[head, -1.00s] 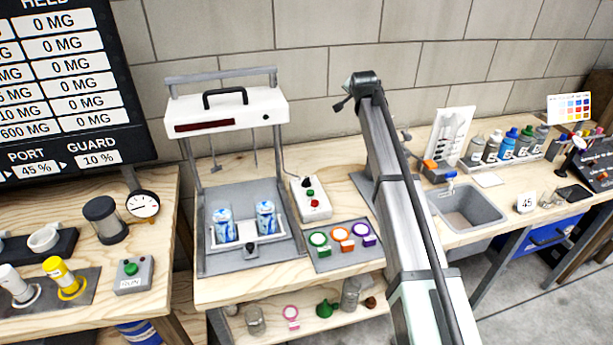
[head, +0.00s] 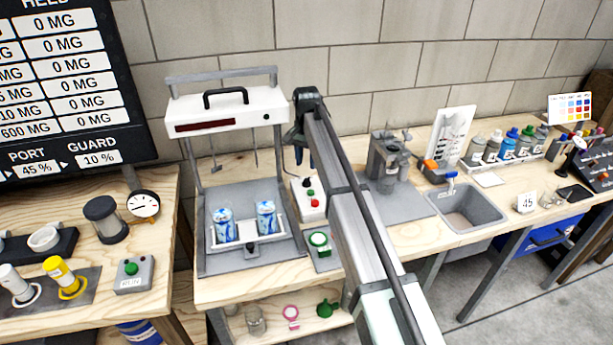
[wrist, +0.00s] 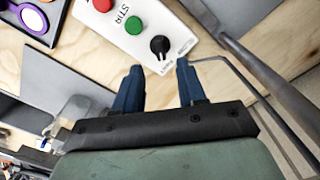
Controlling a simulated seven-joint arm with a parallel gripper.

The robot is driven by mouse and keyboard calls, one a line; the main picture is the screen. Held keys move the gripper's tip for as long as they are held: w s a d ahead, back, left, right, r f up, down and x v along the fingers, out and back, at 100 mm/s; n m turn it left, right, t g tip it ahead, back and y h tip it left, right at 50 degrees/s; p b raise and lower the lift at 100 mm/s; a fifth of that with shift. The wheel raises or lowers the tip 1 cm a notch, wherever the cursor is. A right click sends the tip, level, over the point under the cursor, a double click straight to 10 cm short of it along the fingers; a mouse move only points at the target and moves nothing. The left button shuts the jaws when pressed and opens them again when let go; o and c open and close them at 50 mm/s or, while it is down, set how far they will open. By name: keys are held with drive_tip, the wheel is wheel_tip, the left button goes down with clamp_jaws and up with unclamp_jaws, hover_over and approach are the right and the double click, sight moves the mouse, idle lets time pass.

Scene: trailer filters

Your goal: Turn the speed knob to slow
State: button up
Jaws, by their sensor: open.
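The speed knob (wrist: 159,46) is a black knob on a white control box (wrist: 180,30) marked STIR, with a green button (wrist: 135,25) and a red button (wrist: 103,4) in line beside it. In the head view the knob (head: 307,182) sits at the back end of the box, behind the green and red buttons. My gripper (wrist: 155,72) is open and empty. In the wrist view its two blue fingers point toward the box, with the knob just beyond the fingertips and roughly between them. The knob's small lettering is too small to read.
A stirrer stand (head: 230,107) with two blue-and-white jars (head: 266,218) is left of the box. A grey device (head: 389,160) and a sink (head: 468,205) are to the right.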

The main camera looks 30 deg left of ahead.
sight(307, 179)
wheel_tip(307, 179, down, 7)
drive_tip(key=shift+r, duration=0.2)
idle(0.3)
clamp_jaws()
